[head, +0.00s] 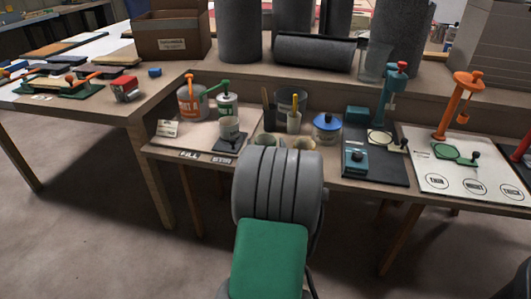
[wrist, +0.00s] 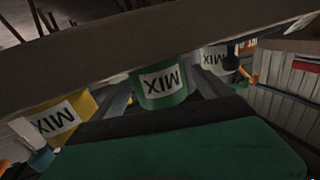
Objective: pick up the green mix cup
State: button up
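The green mix cup (wrist: 163,86) is in the middle of the wrist view, with its white MIX label upside down. One end of it is hidden behind a brown board edge. My gripper (wrist: 160,98) shows as two dark fingers spread apart, one at each side of the green cup. I see no clear contact between fingers and cup. In the head view my own arm hides the gripper and the green cup. A yellow mix cup (wrist: 62,119) is at the left of the wrist view, and a pale mix cup (wrist: 214,60) is at the right.
The brown board edge (wrist: 70,66) crosses the wrist view close to the cups. In the head view the bench holds a blue-lidded pot (head: 327,128), a teal device (head: 354,159), an orange stand (head: 463,95) and an orange container (head: 190,101). Open floor lies in front.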

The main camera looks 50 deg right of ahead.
jog(key=c, duration=1.4)
